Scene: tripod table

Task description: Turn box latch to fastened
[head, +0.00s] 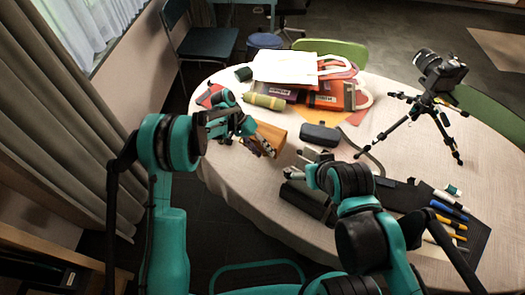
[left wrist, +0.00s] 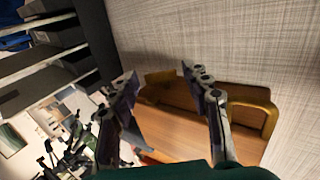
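A brown wooden box (head: 271,136) sits near the left edge of the table, partly hidden behind my left gripper. My left gripper (head: 257,148) is in front of it. In the left wrist view the gripper (left wrist: 160,72) has its fingers spread, nothing between them, with the brown box (left wrist: 172,125) beyond. A brassy curved piece (left wrist: 262,97) shows at the box's right end; I cannot tell whether it is the latch or how it is turned. My right gripper (head: 301,163) is over the table's front, its fingers apart and empty.
A dark case (head: 320,135) lies right of the box. A black object (head: 305,202) lies below my right gripper. A camera tripod (head: 430,105) stands at the right, and pens (head: 447,220) lie on a dark mat.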

